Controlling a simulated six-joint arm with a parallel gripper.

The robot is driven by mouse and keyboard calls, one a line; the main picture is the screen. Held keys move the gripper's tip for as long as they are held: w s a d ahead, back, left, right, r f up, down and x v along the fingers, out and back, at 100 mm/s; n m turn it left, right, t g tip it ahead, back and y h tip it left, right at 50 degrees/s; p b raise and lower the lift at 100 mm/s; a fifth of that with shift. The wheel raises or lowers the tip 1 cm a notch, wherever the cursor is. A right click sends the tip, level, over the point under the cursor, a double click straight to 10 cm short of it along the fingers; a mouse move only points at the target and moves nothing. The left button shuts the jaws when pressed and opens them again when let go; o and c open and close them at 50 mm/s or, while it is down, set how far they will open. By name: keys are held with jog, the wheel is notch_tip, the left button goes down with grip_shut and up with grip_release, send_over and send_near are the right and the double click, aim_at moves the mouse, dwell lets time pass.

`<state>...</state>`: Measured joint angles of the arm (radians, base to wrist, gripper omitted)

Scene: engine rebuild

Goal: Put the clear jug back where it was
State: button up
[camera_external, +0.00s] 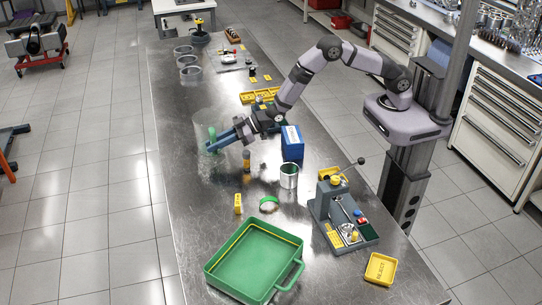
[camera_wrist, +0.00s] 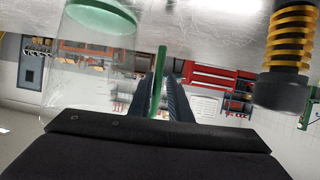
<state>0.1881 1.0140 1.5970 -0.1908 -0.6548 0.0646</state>
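The clear jug (camera_external: 202,122) stands near the left edge of the steel bench, with only a faint outline and green parts showing. In the wrist view, which looks upside down, its clear wall (camera_wrist: 85,95) fills the left side, with a green disc (camera_wrist: 103,20) at its bottom end. Its slim green handle (camera_wrist: 160,75) shows between the two dark fingers. My gripper (camera_external: 213,148) reaches in from the right at the jug's handle. Its fingers (camera_wrist: 162,98) are close around the handle; whether they press on it is unclear.
A yellow-and-dark cylinder (camera_external: 246,160) stands close to my gripper; its spring-like yellow part shows in the wrist view (camera_wrist: 293,35). A blue box (camera_external: 292,143), a metal cylinder (camera_external: 289,176) and a green tray (camera_external: 292,240) are nearby. Metal rings (camera_external: 190,74) lie farther back.

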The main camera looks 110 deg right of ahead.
jog(key=shift+o, duration=0.2)
jog(key=shift+r, duration=0.25)
jog(key=b+v, duration=0.3)
jog(key=v, duration=0.9)
jog(key=shift+s, duration=0.1)
dwell(0.4)
jog(key=s+a+r+g+p, duration=0.2)
jog(key=s+a+g+p, duration=0.1)
jog(key=s, duration=0.8)
jog(key=s+a+r+g+p, duration=0.2)
jog(key=s+g, duration=0.4)
jog(key=s, duration=0.6)
jog(key=s+a+r+g+y+p, duration=0.1)
jog(key=s+a+r+g+p, duration=0.2)
jog(key=s, duration=0.8)
jog(key=shift+s+a+g+p, duration=0.3)
jog(key=shift+a+g+p, duration=0.3)
jog(key=shift+g+p, duration=0.15)
